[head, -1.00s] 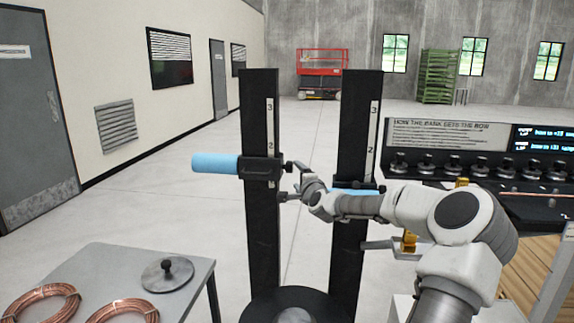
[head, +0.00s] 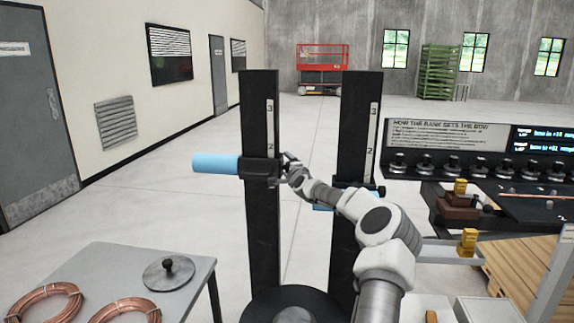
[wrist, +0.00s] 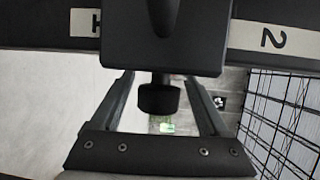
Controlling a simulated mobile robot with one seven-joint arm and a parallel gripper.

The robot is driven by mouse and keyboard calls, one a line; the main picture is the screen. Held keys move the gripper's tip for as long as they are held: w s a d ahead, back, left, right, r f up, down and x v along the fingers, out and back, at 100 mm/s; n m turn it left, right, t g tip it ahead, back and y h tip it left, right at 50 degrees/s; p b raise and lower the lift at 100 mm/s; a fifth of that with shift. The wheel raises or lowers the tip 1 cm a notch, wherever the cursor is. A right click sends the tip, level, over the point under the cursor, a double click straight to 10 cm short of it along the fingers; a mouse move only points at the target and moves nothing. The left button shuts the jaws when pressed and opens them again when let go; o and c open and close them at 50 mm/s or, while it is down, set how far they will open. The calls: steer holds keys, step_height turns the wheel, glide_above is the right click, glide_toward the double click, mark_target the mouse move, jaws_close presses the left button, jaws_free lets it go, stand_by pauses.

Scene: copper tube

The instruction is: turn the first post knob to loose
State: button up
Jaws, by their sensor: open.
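The first post (head: 262,225) is a tall black upright with a white number strip, on the left in the head view. A black sliding block (head: 258,170) with a light-blue roller (head: 214,163) sits on it just below the 2. My gripper (head: 284,166) is at the right side of this block, where it hides the knob. In the wrist view the dark post knob (wrist: 158,98) sticks out of the block on a short stem. My gripper (wrist: 160,86) is open, with one finger on each side of the knob and a visible gap to each.
The second post (head: 345,235) stands to the right, with its own knob (head: 381,191), close behind my arm. A grey table (head: 205,275) with copper coils (head: 45,300) is at the lower left. A control bench (head: 445,165) stands at the right.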

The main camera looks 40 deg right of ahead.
steer(key=shift+w+d, duration=0.2)
steer(key=shift+w, duration=0.2)
jaws_close()
steer(key=shift+f, duration=0.1)
steer(key=b, duration=0.3)
steer(key=shift+f, duration=0.2)
steer(key=t+b, duration=0.1)
steer(key=b, duration=0.4)
steer(key=r+n+t+b, duration=0.1)
steer(key=b, duration=0.4)
steer(key=shift+h+b, duration=0.35)
steer(key=shift+h, duration=0.05)
steer(key=shift+r+t+b, duration=0.25)
steer(key=shift+t+b, duration=0.15)
steer(key=shift+b, duration=0.3)
